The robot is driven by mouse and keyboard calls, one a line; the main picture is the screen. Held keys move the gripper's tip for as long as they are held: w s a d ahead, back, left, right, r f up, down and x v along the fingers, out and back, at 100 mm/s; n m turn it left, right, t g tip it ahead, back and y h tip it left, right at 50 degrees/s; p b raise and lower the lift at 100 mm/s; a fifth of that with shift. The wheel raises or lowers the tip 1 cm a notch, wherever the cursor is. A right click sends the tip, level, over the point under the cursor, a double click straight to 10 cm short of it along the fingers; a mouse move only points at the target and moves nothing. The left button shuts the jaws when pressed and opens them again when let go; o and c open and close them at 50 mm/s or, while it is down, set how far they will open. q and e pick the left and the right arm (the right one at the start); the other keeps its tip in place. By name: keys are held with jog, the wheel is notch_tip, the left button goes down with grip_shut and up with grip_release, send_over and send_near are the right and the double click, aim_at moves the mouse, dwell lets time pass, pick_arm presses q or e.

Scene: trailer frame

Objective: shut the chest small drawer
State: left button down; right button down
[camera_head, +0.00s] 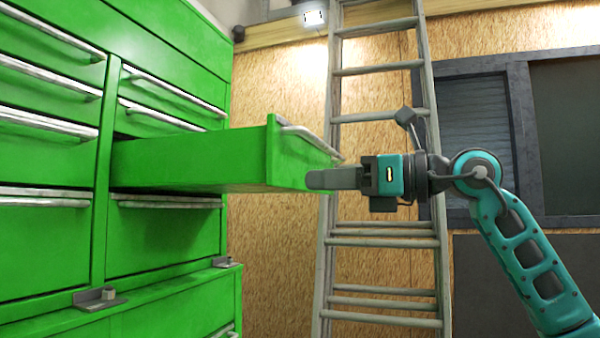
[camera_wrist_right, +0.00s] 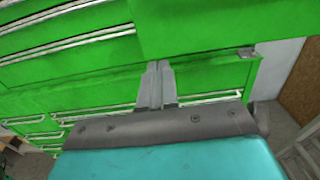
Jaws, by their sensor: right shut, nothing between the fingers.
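The green chest (camera_head: 60,240) stands at the left in the head view. One small drawer (camera_head: 195,162) is pulled far out of its right column, with a grey bar handle (camera_head: 308,142) on its front. My right gripper (camera_head: 312,180) is shut and empty. Its fingertips are at the lower part of the drawer front, below the handle; I cannot tell whether they touch it. In the right wrist view the shut fingers (camera_wrist_right: 160,85) point toward the green chest, and a green panel, seemingly the drawer (camera_wrist_right: 210,25), fills the top. My left gripper is not in view.
Other drawers of the chest, with long bar handles (camera_head: 165,202), look closed. A metal ladder (camera_head: 385,235) leans on the chipboard wall behind my right arm. A dark-framed window (camera_head: 475,110) is at the right. A small bracket (camera_head: 100,298) sits on the chest's lower ledge.

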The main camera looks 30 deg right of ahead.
aim_at(280, 181)
jog(key=x, duration=0.2)
jog(key=shift+w+a, duration=0.25)
jog(key=shift+w, duration=0.05)
jog(key=shift+w+a, duration=0.4)
jog(key=shift+w, duration=0.1)
